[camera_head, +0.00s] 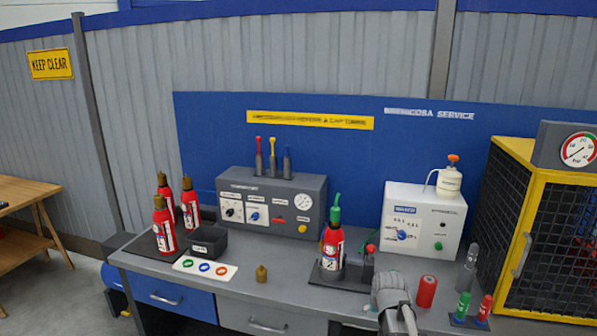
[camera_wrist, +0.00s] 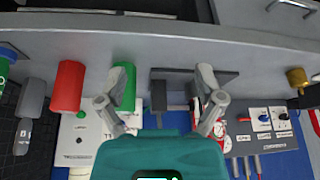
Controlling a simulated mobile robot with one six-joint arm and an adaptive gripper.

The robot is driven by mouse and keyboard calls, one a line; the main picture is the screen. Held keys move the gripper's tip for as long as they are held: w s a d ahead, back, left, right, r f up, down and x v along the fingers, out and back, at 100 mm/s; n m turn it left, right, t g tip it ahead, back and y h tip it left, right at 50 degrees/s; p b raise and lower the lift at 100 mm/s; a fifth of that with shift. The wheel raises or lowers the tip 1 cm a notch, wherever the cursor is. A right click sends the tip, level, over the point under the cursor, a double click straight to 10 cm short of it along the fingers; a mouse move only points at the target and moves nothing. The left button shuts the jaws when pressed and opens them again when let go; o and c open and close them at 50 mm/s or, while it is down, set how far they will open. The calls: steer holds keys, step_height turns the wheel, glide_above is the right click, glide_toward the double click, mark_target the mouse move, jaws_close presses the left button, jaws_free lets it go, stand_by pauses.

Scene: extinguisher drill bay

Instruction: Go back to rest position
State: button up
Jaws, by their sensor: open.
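My gripper (camera_wrist: 164,102) shows in the wrist view with its two fingers spread wide apart. The gap between the fingertips is empty, and the gripper is above the workbench. In the head view my grey arm end is at the lower right, over the front part of the bench; its fingertips cannot be made out there. A red extinguisher with a green top (camera_head: 332,243) stands upright in a dark holder to the left of my arm end. A red cylinder (camera_head: 427,291) stands on the bench just right of my arm end; it also shows in the wrist view (camera_wrist: 69,86).
The grey bench (camera_head: 300,296) carries a dark control box (camera_head: 272,201), a white box (camera_head: 423,220), several red extinguishers at left, a black bin (camera_head: 208,243), a ring card (camera_head: 205,268) and a brass valve (camera_head: 262,273). A yellow-framed cage (camera_head: 545,230) stands at right.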

steer(key=s+a+g, duration=0.2)
steer(key=s+a, duration=0.1)
steer(key=s, duration=0.4)
steer(key=s+a+f+n+g, duration=0.1)
steer(key=s+a+g, duration=0.1)
steer(key=s, duration=0.5)
steer(key=shift+s+a+f+g, duration=0.25)
steer(key=shift+s+a+g, duration=0.05)
steer(key=shift+a, duration=0.35)
stand_by(0.7)
